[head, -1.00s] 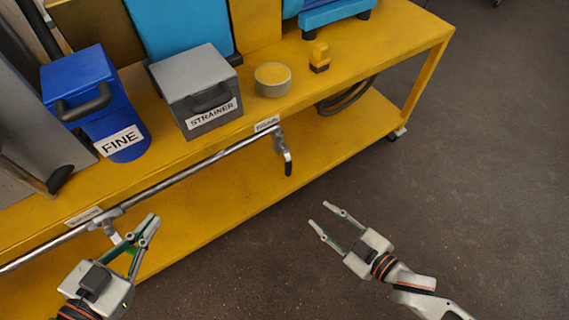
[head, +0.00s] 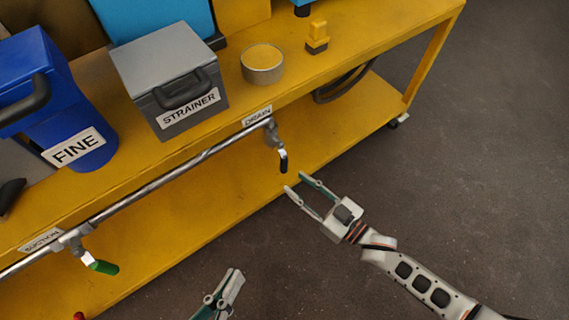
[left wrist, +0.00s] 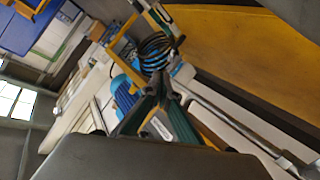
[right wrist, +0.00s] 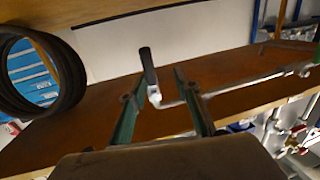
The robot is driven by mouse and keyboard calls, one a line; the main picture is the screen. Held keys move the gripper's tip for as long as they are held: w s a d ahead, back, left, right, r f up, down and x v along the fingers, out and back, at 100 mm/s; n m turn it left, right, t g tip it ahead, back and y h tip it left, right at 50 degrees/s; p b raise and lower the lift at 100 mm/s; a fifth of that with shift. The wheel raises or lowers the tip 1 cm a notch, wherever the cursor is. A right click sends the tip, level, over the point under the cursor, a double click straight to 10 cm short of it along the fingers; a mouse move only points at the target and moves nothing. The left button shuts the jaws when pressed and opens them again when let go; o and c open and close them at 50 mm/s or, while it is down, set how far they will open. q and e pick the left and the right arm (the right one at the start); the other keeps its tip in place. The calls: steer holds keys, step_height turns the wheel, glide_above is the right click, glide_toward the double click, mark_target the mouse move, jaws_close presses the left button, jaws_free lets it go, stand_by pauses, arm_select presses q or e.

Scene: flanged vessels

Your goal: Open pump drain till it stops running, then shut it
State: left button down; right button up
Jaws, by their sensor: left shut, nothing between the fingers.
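The drain valve (head: 272,134) sits at the right end of the pipe along the cart's front, under a tag reading DRAIN (head: 258,116). Its black-tipped lever (head: 283,160) hangs down. No running liquid is visible below it. My right gripper (head: 302,182) is open and empty, just below and right of the lever in the head view. In the right wrist view the black lever (right wrist: 148,66) shows between the open fingers (right wrist: 155,88), toward the left one; I see no contact. My left gripper (head: 232,284) is shut and empty at the bottom, away from the pipe; its fingers meet in the left wrist view (left wrist: 165,88).
A suction valve with a green handle (head: 103,266) is at the pipe's left. The yellow cart (head: 345,55) carries a grey STRAINER box (head: 150,65), a blue FINE vessel (head: 95,150), a round pan (head: 262,68) and a small yellow block (head: 317,33). Open floor lies right.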

mark_target(286, 167)
steer(key=w+a, duration=0.1)
steer(key=w, duration=0.1)
steer(key=w+a+b, duration=0.1)
steer(key=w, duration=0.1)
steer(key=w+a+f+b, duration=0.1)
steer(key=w+a, duration=0.1)
steer(key=shift+w, duration=0.3)
steer(key=shift+w+a+r, duration=0.15)
steer(key=shift+w+a, duration=0.1)
steer(key=shift+w, duration=0.05)
arm_select(q)
steer(key=d+n, duration=0.2)
steer(key=n, duration=0.1)
steer(key=shift+s+f+n, duration=0.1)
steer(key=shift+s+n, duration=0.2)
steer(key=shift+s, duration=0.05)
arm_select(e)
jaws_close()
